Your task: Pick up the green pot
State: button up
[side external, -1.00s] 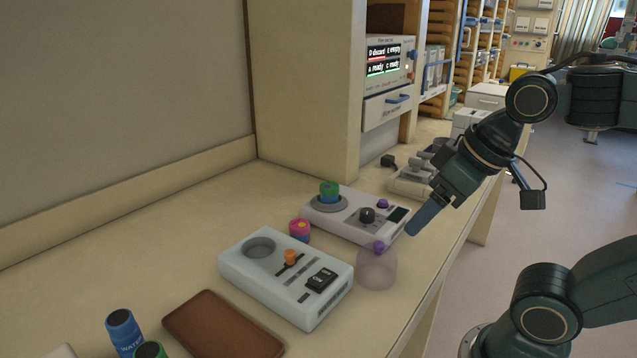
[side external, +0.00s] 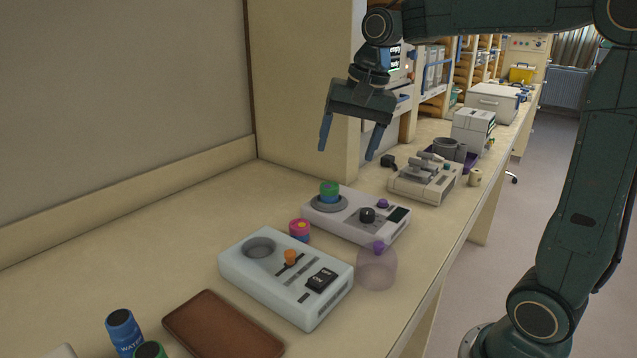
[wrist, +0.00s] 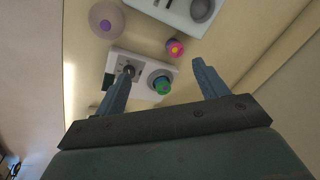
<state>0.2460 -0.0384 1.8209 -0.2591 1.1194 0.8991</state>
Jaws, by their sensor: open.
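A small pot with a green top and a blue lower part (side external: 329,192) stands on the round grey plate of the farther white device (side external: 375,236). It also shows in the wrist view (wrist: 162,87), between my fingers and close to the middle. My gripper (side external: 347,153) is open and empty, pointing down above the pot and apart from it. In the wrist view my two fingers (wrist: 160,70) are spread wide. Another green-topped container (side external: 150,350) is cut off at the bottom edge of the side view.
A pink-topped pot (side external: 300,229) stands between the two devices. The nearer device (side external: 250,290) has an empty round well. A translucent purple-knobbed dome (side external: 376,270) is near the front edge. A brown tray (side external: 222,330) and a blue bottle (side external: 124,332) are nearer. The bench's left side is clear.

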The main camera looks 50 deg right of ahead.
jog(key=w+d+f+m+g, duration=0.1)
jog(key=w+d+f+m, duration=0.2)
jog(key=w+d+m, duration=0.4)
jog(key=m+g, duration=0.2)
jog(key=m, duration=0.1)
send_over(330, 185)
jog(key=shift+y, duration=0.4)
jog(key=f, duration=0.7)
jog(key=shift+s+d+f, duration=0.15)
jog(key=shift+d+f, duration=0.25)
jog(key=shift+f, duration=0.15)
jog(key=shift+f, duration=0.5)
jog(key=shift+f, duration=0.15)
jog(key=shift+a+f, duration=0.2)
jog(key=shift+f, duration=1.3)
jog(key=shift+a+f, duration=0.2)
jog(key=shift+f, duration=1.25)
jog(key=c, duration=1.1)
